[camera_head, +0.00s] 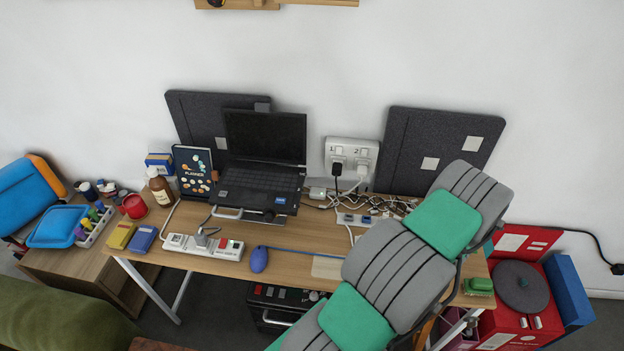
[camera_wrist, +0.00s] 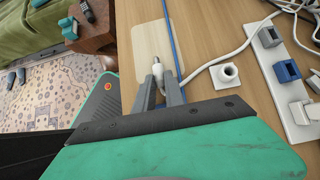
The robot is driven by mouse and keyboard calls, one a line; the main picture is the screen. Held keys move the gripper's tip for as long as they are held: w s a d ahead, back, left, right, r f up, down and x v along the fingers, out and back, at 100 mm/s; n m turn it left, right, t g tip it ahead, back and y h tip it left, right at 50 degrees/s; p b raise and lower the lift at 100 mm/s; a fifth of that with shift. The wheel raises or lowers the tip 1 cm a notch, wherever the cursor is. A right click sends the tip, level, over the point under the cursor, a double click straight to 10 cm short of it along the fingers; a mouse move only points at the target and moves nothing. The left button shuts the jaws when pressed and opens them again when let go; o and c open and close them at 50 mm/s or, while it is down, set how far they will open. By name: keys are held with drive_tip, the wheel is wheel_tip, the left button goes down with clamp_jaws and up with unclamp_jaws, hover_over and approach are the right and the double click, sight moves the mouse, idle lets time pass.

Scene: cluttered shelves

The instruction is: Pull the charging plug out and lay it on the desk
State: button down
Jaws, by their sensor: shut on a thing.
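My gripper (camera_wrist: 158,88) is over the desk in the wrist view. Its two grey fingers are shut on a small white plug (camera_wrist: 157,70) with a metallic-looking tip. A white cable (camera_wrist: 205,68) runs from near the fingers to the right. The plug is over or on a beige pad (camera_wrist: 150,45) on the wooden desk (camera_wrist: 215,25); I cannot tell if it touches. In the head view my arm hides the gripper and plug; the pad (camera_head: 328,267) and desk (camera_head: 310,238) show there.
A blue cable (camera_wrist: 172,35) crosses the pad. The wall socket (camera_head: 350,160), laptop (camera_head: 262,175) and mouse (camera_head: 259,259) show in the head view.

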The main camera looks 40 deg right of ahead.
drive_tip(key=shift+f, duration=0.15)
drive_tip(key=c, duration=1.3)
unclamp_jaws()
drive_tip(key=shift+c, duration=0.2)
drive_tip(key=b+v, duration=0.1)
drive_tip(key=v, duration=0.7)
drive_tip(key=shift+f, duration=0.1)
